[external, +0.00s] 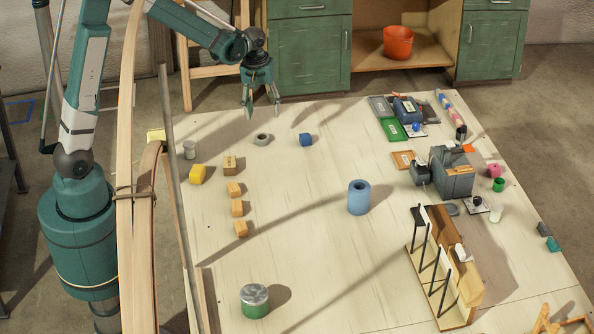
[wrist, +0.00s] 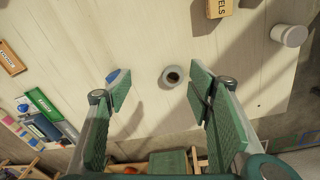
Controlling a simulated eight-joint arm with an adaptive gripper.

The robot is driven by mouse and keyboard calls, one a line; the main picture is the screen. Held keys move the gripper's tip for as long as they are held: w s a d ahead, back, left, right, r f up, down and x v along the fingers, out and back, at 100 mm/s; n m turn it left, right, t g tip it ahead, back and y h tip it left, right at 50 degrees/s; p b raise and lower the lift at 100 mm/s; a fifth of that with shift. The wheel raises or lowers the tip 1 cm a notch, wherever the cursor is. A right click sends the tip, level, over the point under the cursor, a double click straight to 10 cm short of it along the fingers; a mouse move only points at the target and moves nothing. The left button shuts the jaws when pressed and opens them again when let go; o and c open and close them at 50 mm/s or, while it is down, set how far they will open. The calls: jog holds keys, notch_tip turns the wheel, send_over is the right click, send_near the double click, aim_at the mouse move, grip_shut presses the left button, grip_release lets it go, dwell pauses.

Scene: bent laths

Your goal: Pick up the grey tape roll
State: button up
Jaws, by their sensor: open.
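In the wrist view the tape roll (wrist: 173,76) shows as a grey ring with a dark hole, between and beyond my fingertips. My gripper (external: 262,112) is open and empty. It hangs above the table's far edge, apart from the roll. My gripper also shows in the wrist view (wrist: 158,90), with its fingers spread wide.
A blue cylinder (external: 359,197) stands mid-table. Bent laths (external: 126,170) rise left of the table. Trays and a grey machine (external: 452,172) occupy the right. Table around the roll is clear.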

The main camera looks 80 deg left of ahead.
aim_at(262, 137)
jog(key=a+f+n, duration=0.1)
jog(key=a+f, duration=0.1)
jog(key=f, duration=0.1)
jog(key=a+f+n, duration=0.1)
jog(key=a+f, duration=0.1)
jog(key=a, duration=0.1)
jog(key=a+f+g+p, duration=0.1)
jog(key=a+f, duration=0.2)
jog(key=shift+w+a+f+n+h, duration=0.15)
jog(key=shift+w+f+n+h, duration=0.15)
jog(key=shift+n, duration=0.1)
jog(key=shift+f, duration=0.1)
jog(key=shift+f, duration=1.2)
jog(key=shift+f, duration=0.1)
jog(key=shift+s+f, duration=0.15)
jog(key=shift+f, duration=2.35)
jog(key=c, duration=1)
